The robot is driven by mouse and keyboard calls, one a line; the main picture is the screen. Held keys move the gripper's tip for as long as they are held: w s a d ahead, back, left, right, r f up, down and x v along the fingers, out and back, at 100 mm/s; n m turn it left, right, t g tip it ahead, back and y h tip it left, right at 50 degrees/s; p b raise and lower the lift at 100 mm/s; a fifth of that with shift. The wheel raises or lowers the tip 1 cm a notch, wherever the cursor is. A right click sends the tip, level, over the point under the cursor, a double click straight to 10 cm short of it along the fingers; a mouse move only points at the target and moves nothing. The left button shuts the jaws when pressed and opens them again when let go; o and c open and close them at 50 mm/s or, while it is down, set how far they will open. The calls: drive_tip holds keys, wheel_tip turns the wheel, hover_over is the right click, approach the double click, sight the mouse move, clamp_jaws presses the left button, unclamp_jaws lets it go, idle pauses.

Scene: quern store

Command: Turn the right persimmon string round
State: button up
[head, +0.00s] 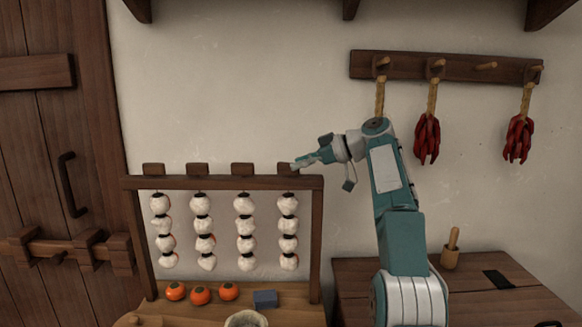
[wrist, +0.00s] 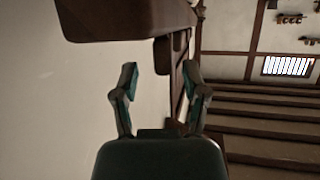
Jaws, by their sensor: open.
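A wooden rack (head: 225,184) carries several hanging strings of whitish, peeled-looking persimmons with small orange patches. The right persimmon string (head: 288,235) hangs at the rack's right end, under a wooden block (head: 284,169) on the top beam. My gripper (head: 295,165) is at that block, above the string, pointing left; I cannot tell whether it touches. In the wrist view my gripper (wrist: 161,82) has its two fingers spread apart, with dark wood behind the gap. No persimmon shows in the wrist view.
Orange persimmons (head: 201,296) and a blue block (head: 265,299) lie on the stand below the strings. Red chilli bunches (head: 427,140) hang from a peg rail (head: 455,67) at right. A wooden table (head: 480,285) stands lower right; a door (head: 55,150) is at left.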

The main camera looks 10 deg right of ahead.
drive_tip(key=shift+v, duration=0.9)
drive_tip(key=s+d, duration=0.5)
drive_tip(key=d, duration=0.6)
drive_tip(key=o, duration=0.6)
drive_tip(key=shift+a, duration=0.3)
drive_tip(key=s+a+m+h, duration=0.5)
drive_tip(key=s+a+m, duration=0.25)
drive_tip(key=a, duration=0.35)
drive_tip(key=s+a+f+m+t+h, duration=0.1)
drive_tip(key=s+a+f+m+h, duration=0.15)
drive_tip(key=s+f, duration=0.6)
drive_tip(key=s+a+f+m+h, duration=0.2)
drive_tip(key=s+a+f, duration=0.3)
drive_tip(key=s, duration=0.7)
drive_tip(key=m+t+h, duration=0.6)
drive_tip(key=t+h, duration=0.3)
drive_tip(key=h, duration=0.2)
approach(287, 169)
drive_tip(key=x, duration=1.1)
drive_tip(key=shift+y, duration=0.35)
